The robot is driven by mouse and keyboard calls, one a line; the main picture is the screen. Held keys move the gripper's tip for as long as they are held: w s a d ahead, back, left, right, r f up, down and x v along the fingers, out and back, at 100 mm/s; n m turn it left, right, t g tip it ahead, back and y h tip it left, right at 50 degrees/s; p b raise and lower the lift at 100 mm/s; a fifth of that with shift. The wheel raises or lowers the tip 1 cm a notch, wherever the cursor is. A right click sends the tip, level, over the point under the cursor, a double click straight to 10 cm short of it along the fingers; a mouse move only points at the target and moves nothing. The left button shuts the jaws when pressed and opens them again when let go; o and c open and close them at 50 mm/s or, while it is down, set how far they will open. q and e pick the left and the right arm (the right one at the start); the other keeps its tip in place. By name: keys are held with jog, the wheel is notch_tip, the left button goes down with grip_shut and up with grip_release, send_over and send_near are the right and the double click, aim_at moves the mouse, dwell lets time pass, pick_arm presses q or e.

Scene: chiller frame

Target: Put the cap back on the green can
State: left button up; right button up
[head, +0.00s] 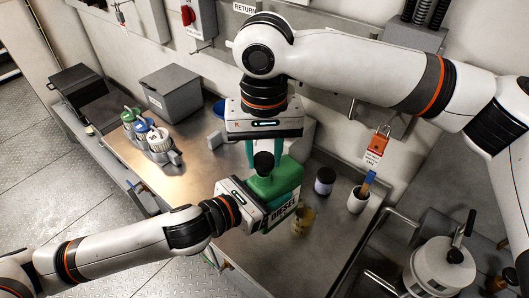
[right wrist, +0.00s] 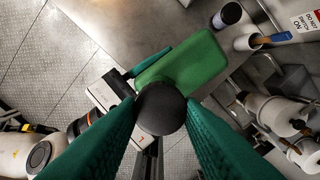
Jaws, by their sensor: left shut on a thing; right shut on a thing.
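The green can (head: 285,178), with a DIESEL label, is at the middle of the metal bench. My left gripper (head: 268,194) is shut on the can from its left side. The black cap (head: 264,162) is between the fingers of my right gripper (head: 264,153), which is shut on it from above. In the right wrist view the round cap (right wrist: 161,108) covers the near end of the can (right wrist: 185,62), so the can's mouth is hidden. I cannot tell whether the cap touches the mouth or hangs just above it.
A dark lidded jar (head: 325,180), a small yellowish jar (head: 303,221) and a white cup (head: 358,200) with a blue-handled brush stand right of the can. Capped bottles (head: 160,140) and a grey bin (head: 172,94) are at the left.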

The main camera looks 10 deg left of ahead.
aim_at(262, 159)
jog(key=shift+f, duration=0.9)
jog(key=shift+f, duration=0.5)
jog(key=m, duration=0.4)
jog(key=shift+a+m, duration=0.1)
jog(key=shift+m, duration=0.3)
jog(key=m, duration=0.6)
jog(key=shift+f, duration=0.1)
jog(key=m, duration=0.4)
jog(key=shift+a, duration=0.1)
jog(key=m, duration=0.4)
jog(key=shift+w+m, duration=0.15)
jog(key=shift+m, duration=0.25)
